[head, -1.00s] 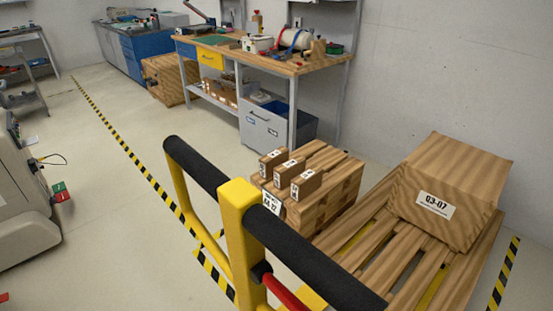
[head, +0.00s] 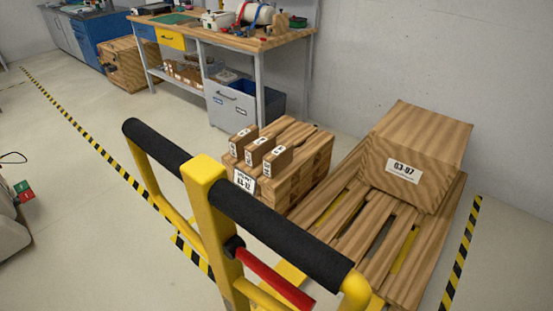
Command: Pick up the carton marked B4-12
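No carton in the head view shows a label that I can clearly read as B4-12. A wood-grained box (head: 420,130) at the right carries a white label that looks like Q3-07 or 03-07. It sits on the slatted deck. A second wooden block or box (head: 304,174) stands left of it, with several small upright wooden pieces on top. Its tilted white label (head: 244,181) is small and seems to end in 12; the first part is unclear. Neither of my grippers is in view.
A yellow cart frame with black-padded handle (head: 285,240) and red lever (head: 275,278) stands in the foreground, before the slatted wooden deck (head: 372,228). A workbench (head: 250,40) stands behind.

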